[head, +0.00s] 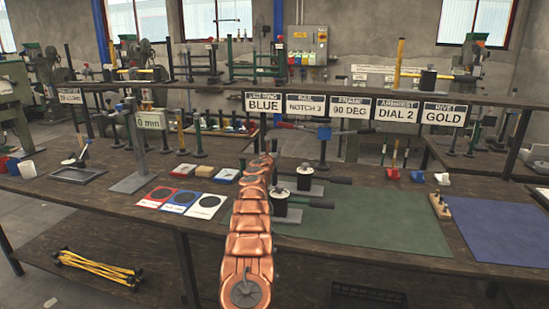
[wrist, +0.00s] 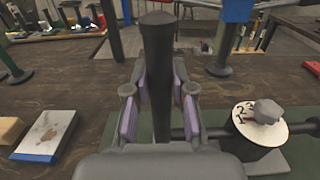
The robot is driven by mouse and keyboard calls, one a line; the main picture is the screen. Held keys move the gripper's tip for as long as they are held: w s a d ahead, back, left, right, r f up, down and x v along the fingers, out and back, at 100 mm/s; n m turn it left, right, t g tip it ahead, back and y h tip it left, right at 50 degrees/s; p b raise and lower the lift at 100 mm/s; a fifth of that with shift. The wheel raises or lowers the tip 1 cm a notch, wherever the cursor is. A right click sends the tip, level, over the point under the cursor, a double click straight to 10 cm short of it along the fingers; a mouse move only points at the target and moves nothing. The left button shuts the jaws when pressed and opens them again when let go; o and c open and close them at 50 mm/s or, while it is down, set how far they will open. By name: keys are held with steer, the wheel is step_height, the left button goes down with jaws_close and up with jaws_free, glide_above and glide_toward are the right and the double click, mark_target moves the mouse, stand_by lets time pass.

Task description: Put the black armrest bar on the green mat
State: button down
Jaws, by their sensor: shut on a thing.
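My gripper (wrist: 158,92) is shut on a black bar (wrist: 158,55) in the wrist view. The bar stands roughly upright between the purple-padded fingers. Its lower end is hidden by my gripper. In the head view my copper arm hides my gripper, and I cannot tell the held bar from the dark posts behind. The green mat (head: 375,225) lies on the table to the right of my arm. Part of a green surface (wrist: 297,148) also shows low in the wrist view.
Two dial units with black bars, a near one (head: 284,208) and a far one (head: 304,178), stand on the mat's left side. A blue mat (head: 500,232) lies to the right. White, blue and red cards (head: 181,201) lie left of my arm. The green mat's right part is clear.

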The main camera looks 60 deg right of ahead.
steer(key=shift+r, duration=0.15)
steer(key=c, duration=1.5)
jaws_free()
steer(key=shift+f, duration=0.25)
steer(key=o, duration=0.5)
